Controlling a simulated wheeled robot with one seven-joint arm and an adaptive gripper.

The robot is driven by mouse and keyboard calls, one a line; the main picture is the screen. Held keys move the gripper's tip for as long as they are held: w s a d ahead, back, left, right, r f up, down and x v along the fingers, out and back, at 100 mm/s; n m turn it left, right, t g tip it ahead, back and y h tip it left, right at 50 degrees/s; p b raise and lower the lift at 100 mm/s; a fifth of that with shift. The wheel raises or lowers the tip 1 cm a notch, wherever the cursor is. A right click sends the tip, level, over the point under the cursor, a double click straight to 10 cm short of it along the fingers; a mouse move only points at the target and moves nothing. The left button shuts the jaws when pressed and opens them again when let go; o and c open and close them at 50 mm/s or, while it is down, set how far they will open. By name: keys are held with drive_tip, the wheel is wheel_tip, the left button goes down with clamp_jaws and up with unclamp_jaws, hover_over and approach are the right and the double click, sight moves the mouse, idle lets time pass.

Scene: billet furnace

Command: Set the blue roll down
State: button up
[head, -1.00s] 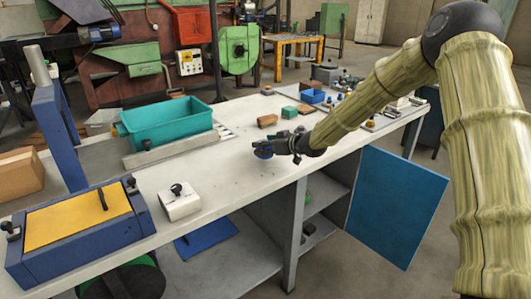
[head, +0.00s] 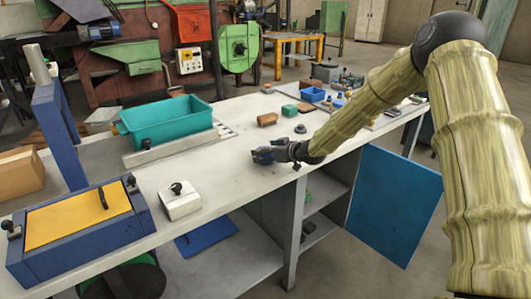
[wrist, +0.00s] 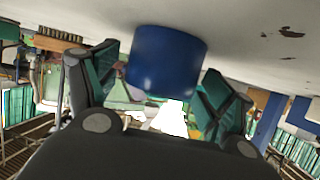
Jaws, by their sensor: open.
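The blue roll (wrist: 166,62) shows large in the wrist view, between the two spread fingers of my gripper (wrist: 163,92). A gap shows on at least its right side. The wrist picture is upside down, and the roll's far end meets the white bench top (wrist: 250,30), so it appears to stand on it. In the head view my gripper (head: 268,154) is low over the front part of the bench, and only a small part of the blue roll (head: 262,158) shows there, mostly hidden by the fingers.
A teal bin (head: 168,122) stands at the back left. A white box with a black knob (head: 180,203) and a blue case with a yellow top (head: 80,225) lie left. A brown block (head: 267,119) and a small dark round piece (head: 300,129) lie behind my gripper. An open blue door (head: 397,210) hangs below.

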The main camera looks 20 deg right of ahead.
drive_tip(key=shift+r, duration=0.1)
drive_tip(key=v, duration=1.2)
drive_tip(key=shift+b, duration=0.3)
